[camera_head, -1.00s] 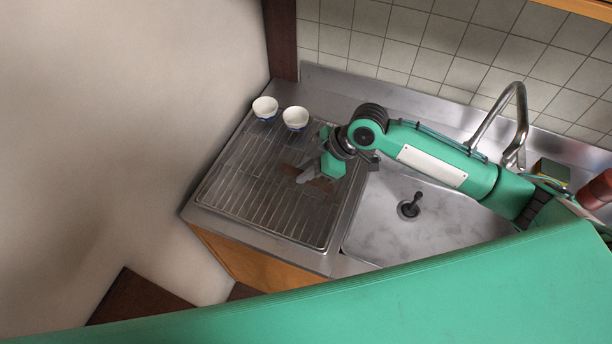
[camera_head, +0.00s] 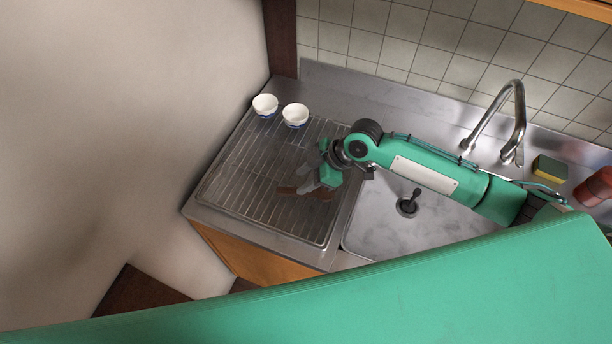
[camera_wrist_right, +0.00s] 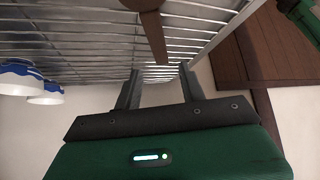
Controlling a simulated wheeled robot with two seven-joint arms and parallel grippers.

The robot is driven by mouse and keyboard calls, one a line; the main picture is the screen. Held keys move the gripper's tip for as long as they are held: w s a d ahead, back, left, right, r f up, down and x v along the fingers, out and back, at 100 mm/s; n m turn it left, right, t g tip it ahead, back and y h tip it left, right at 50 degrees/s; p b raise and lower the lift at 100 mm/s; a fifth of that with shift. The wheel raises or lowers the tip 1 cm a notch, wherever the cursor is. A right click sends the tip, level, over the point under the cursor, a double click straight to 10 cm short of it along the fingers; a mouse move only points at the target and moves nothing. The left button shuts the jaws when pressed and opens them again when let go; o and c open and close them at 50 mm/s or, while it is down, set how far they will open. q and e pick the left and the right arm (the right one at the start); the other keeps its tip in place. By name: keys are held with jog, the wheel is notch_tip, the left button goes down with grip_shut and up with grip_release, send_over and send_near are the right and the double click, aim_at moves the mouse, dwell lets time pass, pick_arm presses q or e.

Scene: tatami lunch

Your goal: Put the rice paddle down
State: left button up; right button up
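The brown rice paddle (camera_head: 287,190) lies at the right part of the wire drying rack (camera_head: 225,190), partly hidden behind my right gripper in the head view. My right gripper (camera_head: 307,185) is over the rack, at the paddle. In the right wrist view its two fingers (camera_wrist_right: 160,75) are spread apart. The paddle (camera_wrist_right: 152,30) shows between and beyond the fingertips, with a gap on both sides. It appears to rest on the rack bars. My left gripper is not in view.
Two white bowls with blue bases (camera_head: 265,105) (camera_head: 295,116) stand at the rack's back edge. The sink (camera_head: 385,235), the faucet (camera_head: 515,125) and a yellow-green sponge (camera_head: 550,169) are to the right. The rack's left and front parts are clear.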

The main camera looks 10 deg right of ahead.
jog(key=shift+r, duration=0.1)
jog(key=b+v, duration=0.2)
jog(key=v, duration=1)
jog(key=shift+b, duration=0.4)
